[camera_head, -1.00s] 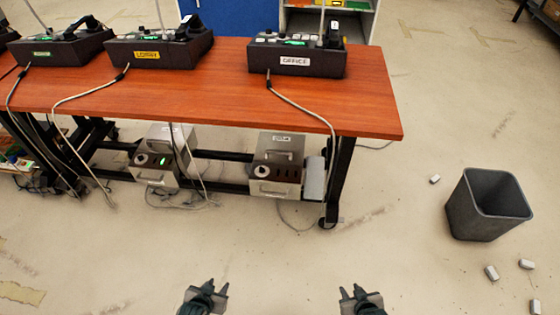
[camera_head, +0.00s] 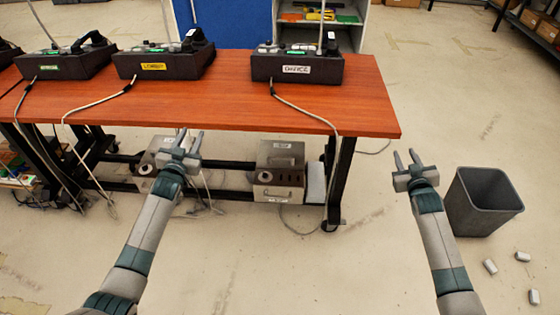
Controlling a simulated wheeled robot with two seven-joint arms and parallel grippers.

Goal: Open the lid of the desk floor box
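Two grey metal floor boxes stand low under the desk (camera_head: 330,115). The left floor box (camera_head: 148,170) is partly hidden behind my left gripper. My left gripper (camera_head: 190,140) is open and empty, raised in front of the left floor box in the picture. My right gripper (camera_head: 406,160) is open and empty, to the right of the desk's leg and left of the bin.
A dark grey bin (camera_head: 483,202) stands on the floor at right, with several small white pieces near it. Black phone consoles, one being the office console (camera_head: 297,68), sit on the desk. Cables (camera_head: 310,117) hang over its front edge. The front floor is clear.

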